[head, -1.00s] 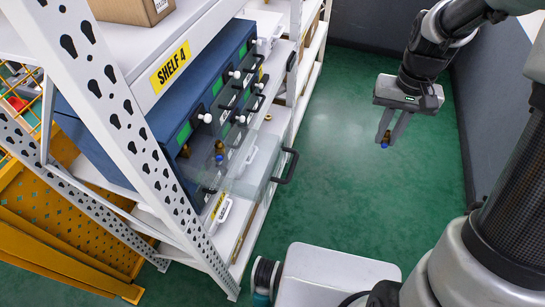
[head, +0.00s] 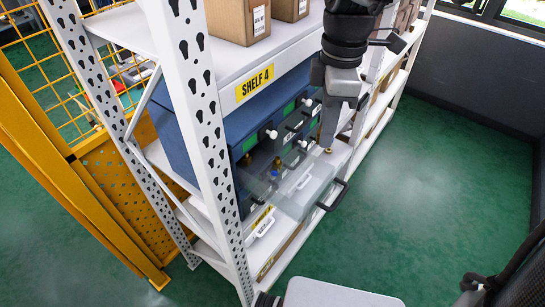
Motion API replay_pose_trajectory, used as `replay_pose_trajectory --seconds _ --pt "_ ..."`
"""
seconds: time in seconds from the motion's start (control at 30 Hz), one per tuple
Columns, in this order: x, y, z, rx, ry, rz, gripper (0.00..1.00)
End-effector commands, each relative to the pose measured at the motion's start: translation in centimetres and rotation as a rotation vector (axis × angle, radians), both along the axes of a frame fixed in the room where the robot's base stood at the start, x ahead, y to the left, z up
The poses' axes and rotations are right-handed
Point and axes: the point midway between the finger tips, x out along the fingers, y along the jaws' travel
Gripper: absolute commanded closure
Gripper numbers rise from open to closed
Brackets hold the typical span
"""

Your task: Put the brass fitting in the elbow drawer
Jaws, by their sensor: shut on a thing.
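My gripper (head: 329,143) points down over the shelf, near the open drawer's far right side. It is shut on the brass fitting (head: 328,150), of which only a small brass tip shows below the fingers. A clear drawer (head: 312,192) with a black handle is pulled out of the blue cabinet below and left of the gripper. Small brass-coloured pieces (head: 276,164) show in or behind the clear drawer at its left. The drawer labels are too small to read, so I cannot tell which is the elbow drawer.
The blue cabinet (head: 190,150) stands on a white rack marked SHELF 4 (head: 261,84). White knobs (head: 271,134) stick out of its front. A rack upright (head: 205,130) stands close on the left. Cardboard boxes (head: 238,20) sit above. The green floor (head: 440,170) at right is clear.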

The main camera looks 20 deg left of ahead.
Motion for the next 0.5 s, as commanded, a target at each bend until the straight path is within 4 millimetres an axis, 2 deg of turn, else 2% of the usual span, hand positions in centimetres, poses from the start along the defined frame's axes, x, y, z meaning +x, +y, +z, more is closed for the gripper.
replay_pose_trajectory --seconds 0.03,0.2,0.33,0.5 --pt "-0.9 1.2 1.4 0.001 -0.008 0.136 1.00" --pt "-3.7 3.8 4.5 -0.005 -0.016 0.559 1.00" --pt "-5.5 5.1 6.2 -0.011 -0.017 0.793 1.00" --pt "-6.7 5.8 7.1 -0.015 -0.016 0.950 1.00"
